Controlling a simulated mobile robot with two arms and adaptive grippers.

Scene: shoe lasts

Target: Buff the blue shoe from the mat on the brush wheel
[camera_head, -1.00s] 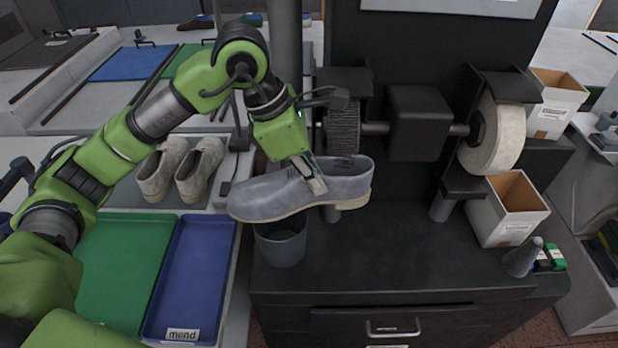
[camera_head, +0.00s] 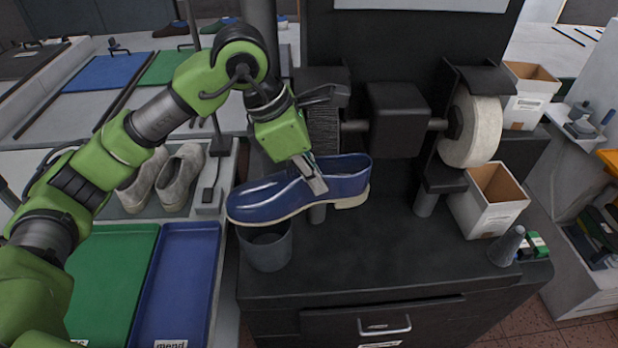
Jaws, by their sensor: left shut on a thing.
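My left gripper (camera_head: 314,178) is shut on the blue shoe (camera_head: 275,200), gripping it near the middle of its upper. The shoe is glossy dark blue with a pale sole, toe to the left, held up in front of the dark bristled brush wheel (camera_head: 323,130). In the picture the shoe's top edge overlaps the wheel's lower part; I cannot tell whether they touch. The mat it came from cannot be made out for certain. My right gripper is not in view.
A dark bin (camera_head: 266,250) stands below the shoe's toe. A pale buffing wheel (camera_head: 471,130) is at right, with a cardboard box (camera_head: 488,205) below. A grey pair of shoes (camera_head: 180,178) stands at left, behind green (camera_head: 110,280) and blue (camera_head: 180,285) trays. A grey cone (camera_head: 507,245) stands at right.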

